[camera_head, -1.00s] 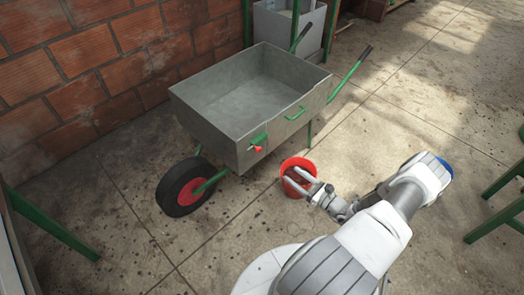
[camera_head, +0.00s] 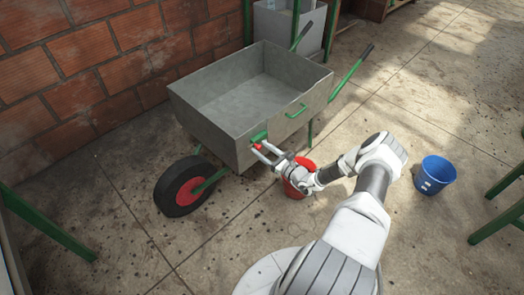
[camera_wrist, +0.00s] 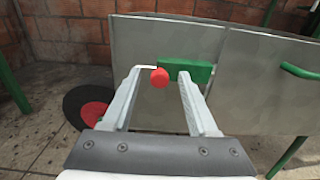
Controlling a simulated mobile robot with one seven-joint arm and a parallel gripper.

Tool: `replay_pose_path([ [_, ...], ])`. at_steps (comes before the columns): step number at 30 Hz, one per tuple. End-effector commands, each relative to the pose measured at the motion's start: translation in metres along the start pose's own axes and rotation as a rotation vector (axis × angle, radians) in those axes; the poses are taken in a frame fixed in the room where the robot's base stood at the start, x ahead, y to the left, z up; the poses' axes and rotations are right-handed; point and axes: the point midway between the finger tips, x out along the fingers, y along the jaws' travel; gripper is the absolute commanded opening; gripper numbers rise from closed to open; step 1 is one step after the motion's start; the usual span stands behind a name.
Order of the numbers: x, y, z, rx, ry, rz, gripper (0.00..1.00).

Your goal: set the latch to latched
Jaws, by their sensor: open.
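The latch is a green plate with a red knob on the side wall of the grey wheelbarrow. In the wrist view the red knob (camera_wrist: 159,78) sits at the left end of the green plate (camera_wrist: 190,71). My gripper (camera_wrist: 158,72) is open, with the knob showing between its two fingertips. In the head view my gripper (camera_head: 262,151) is up against the wheelbarrow's near side, over the latch, which it partly covers. I cannot tell whether either finger touches the knob.
The grey wheelbarrow (camera_head: 212,122) has a green handle (camera_head: 296,111) right of the latch. A red bucket (camera_head: 296,190) stands below my arm and a blue bucket (camera_head: 435,175) to the right. A brick wall (camera_head: 70,75) is behind. Green legs (camera_head: 497,212) stand at the right edge.

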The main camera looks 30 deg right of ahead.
Motion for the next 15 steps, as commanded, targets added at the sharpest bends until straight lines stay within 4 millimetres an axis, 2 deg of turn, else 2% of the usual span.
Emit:
replay_pose_path([
  [9,0.0035,0.0003,0.0003,0.000,0.000,0.001,0.59],
  [11,0.0033,0.0003,0.0002,0.000,0.000,0.001,0.50],
  [15,0.0032,0.0003,0.0001,0.000,0.000,0.001,0.25],
])
